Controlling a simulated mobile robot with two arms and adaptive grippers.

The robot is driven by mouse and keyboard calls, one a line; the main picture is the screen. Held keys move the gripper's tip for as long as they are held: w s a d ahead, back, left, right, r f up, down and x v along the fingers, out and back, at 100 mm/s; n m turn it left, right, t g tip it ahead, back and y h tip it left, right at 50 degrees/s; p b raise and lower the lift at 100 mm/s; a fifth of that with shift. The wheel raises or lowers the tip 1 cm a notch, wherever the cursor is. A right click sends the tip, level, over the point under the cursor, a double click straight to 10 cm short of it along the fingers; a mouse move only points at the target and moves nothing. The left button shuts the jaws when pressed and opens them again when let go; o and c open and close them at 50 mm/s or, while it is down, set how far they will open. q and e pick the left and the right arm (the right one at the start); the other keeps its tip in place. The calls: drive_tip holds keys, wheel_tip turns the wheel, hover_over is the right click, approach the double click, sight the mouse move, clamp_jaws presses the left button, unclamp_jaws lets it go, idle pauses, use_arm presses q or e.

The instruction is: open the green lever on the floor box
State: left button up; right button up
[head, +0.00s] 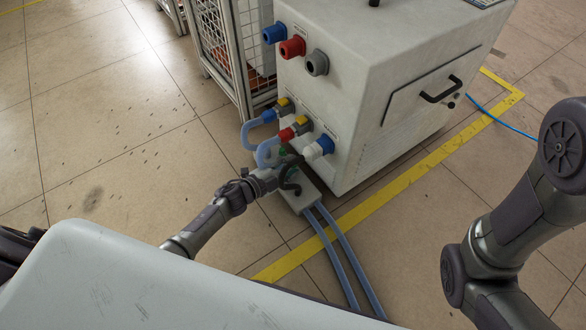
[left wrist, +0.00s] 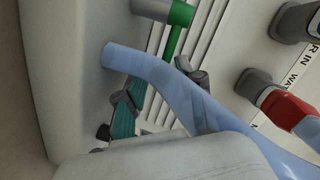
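The floor box (head: 311,196) is a low pale box on the floor at the foot of the big cabinet. A bit of green (head: 282,152) shows behind my left gripper (head: 293,174) in the head view, partly hidden. In the left wrist view a green lever (left wrist: 181,17) sits by a grey pipe end, and a teal-green piece (left wrist: 126,118) shows lower down. My left gripper (left wrist: 162,95) has its dark fingers apart there, with a blue hose (left wrist: 150,68) crossing in front. I cannot tell whether a finger touches the green parts. My right gripper is out of view.
The pale cabinet (head: 350,110) with blue, red and grey connectors stands right behind the box. Blue hoses (head: 345,262) run from the box toward the front. A mesh cage (head: 222,40) stands at the left. Open tiled floor lies to the left.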

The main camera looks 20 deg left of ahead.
use_arm(q)
drive_tip(key=shift+x, duration=0.9)
drive_tip(key=shift+c, duration=0.3)
clamp_jaws()
